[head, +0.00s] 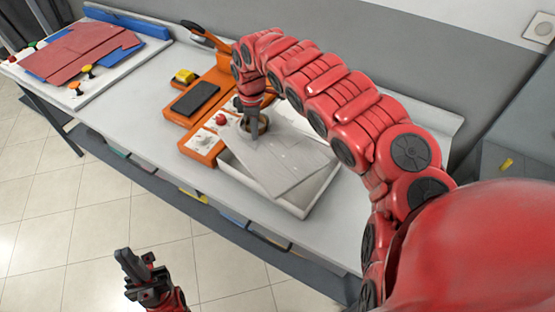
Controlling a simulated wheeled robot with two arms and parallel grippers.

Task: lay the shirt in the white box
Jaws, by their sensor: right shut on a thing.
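The shirt (285,165) is a flat, pale grey-white folded piece. It lies tilted over the white box (309,200), covering most of its opening. Whether it touches the bottom of the box is hidden. My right gripper (254,136) points down at the shirt's upper left part and is shut on it. Its fingertips are small and partly hidden. My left gripper (133,266) hangs over the floor in front of the table, away from shirt and box. I cannot tell if its fingers are apart.
The white table (130,90) holds an orange device (215,85) with a dark pad, left of the box. Red folded cloth (85,50) lies on a board at the far left, near colored knobs. The table between them is clear. A grey wall stands behind.

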